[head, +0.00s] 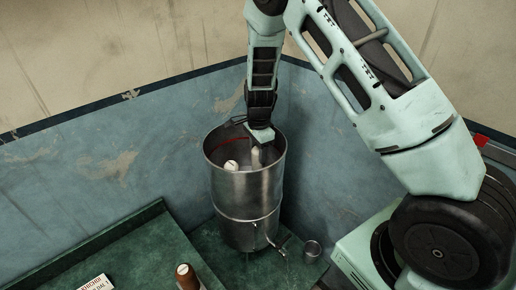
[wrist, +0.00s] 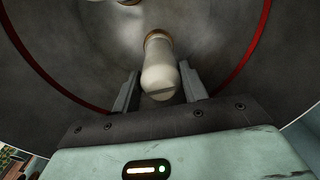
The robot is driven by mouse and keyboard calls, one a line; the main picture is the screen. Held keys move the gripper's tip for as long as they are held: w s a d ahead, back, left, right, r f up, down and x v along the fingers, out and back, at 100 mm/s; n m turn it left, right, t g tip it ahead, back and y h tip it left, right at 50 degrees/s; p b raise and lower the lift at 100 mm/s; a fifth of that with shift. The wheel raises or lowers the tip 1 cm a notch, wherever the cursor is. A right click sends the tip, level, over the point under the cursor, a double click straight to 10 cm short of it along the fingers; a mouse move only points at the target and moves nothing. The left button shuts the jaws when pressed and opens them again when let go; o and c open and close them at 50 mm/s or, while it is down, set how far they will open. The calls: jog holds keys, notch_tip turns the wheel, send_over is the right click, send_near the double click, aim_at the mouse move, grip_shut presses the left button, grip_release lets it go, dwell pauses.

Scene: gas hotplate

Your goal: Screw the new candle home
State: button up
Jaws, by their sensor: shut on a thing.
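The candle (wrist: 160,72) is off-white with a rounded end and a brown collar at its far end, seen in the wrist view. My gripper (wrist: 160,88) is shut on it, one finger on each side near the rounded end. In the head view my gripper (head: 257,143) reaches down into the open top of a tall metal vessel (head: 245,192), with the held candle (head: 256,157) below it. Another pale candle (head: 231,165) stands inside, to the left. The collar appears to be at the vessel's floor, but I cannot tell how far it is seated.
A red line (wrist: 258,45) runs around the vessel's inner wall. A brown object with a pale top (head: 186,275) and a printed card (head: 95,284) are at the front left.

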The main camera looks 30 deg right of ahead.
jog(key=shift+r+m+p, duration=0.1)
jog(key=shift+m+p, duration=0.4)
jog(key=shift+m, duration=0.9)
jog(key=shift+s, duration=0.1)
jog(key=m+p, duration=0.2)
jog(key=shift+m, duration=0.3)
jog(key=shift+m+p, duration=0.6)
jog(key=shift+m, duration=0.3)
jog(key=shift+f+m, duration=0.25)
jog(key=shift+m, duration=0.15)
jog(key=shift+s, duration=0.1)
